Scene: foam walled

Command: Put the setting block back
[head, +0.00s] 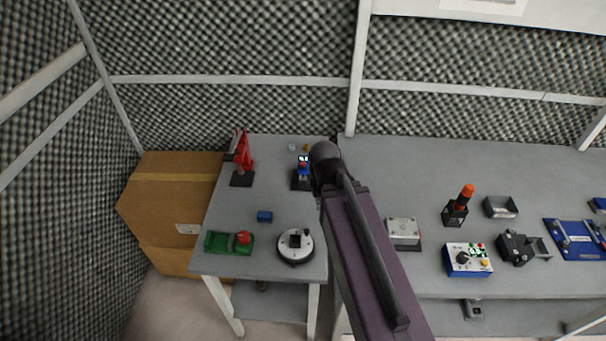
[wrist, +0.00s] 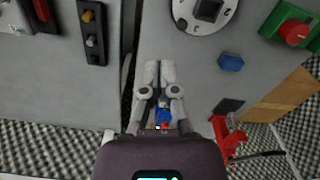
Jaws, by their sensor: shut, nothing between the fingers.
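I cannot tell for certain which thing is the setting block. A small blue block (head: 264,216) lies loose on the left table (head: 232,200), between the red press and the round dial; it also shows in the wrist view (wrist: 231,62). A blue and red device (head: 303,167) stands on a dark base near the back; in the wrist view a blue part (wrist: 162,116) shows behind my fingers. My gripper (wrist: 159,66) is shut and empty, above the left table near the seam, left of the loose block in the wrist view. In the head view my arm hides it.
A red press (head: 243,160), a green fixture with a red knob (head: 229,242) and a round white dial (head: 295,245) stand on the left table. The right table holds a metal block (head: 403,232), a blue control box (head: 467,260) and an open tray (head: 500,207).

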